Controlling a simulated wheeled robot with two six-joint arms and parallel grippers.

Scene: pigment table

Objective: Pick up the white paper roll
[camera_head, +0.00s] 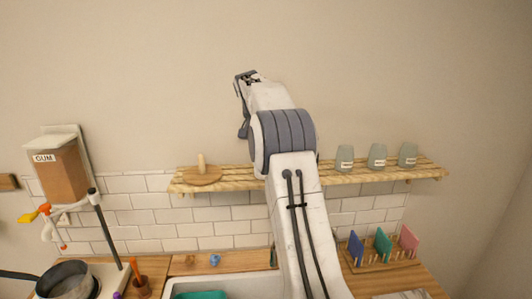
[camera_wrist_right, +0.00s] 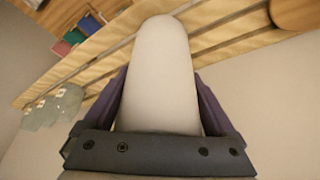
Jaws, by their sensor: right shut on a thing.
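The white paper roll (camera_wrist_right: 160,75) is a pale, smooth cylinder with a rounded end in the right wrist view. It lies lengthwise between the two purple-dark fingers of my right gripper (camera_wrist_right: 162,92), which is shut on it. In the head view my right gripper (camera_head: 247,78) is raised against the wall, above the wooden shelf. The roll cannot be made out there. My left gripper is not in view.
The slatted shelf (camera_head: 345,177) holds a round wooden stand with a short post (camera_head: 202,175) at left and three grey-green jars (camera_head: 377,156) at right. Below are a sink (camera_head: 235,284) and a rack of coloured cards (camera_head: 384,246). A GUM dispenser (camera_head: 60,172) hangs left.

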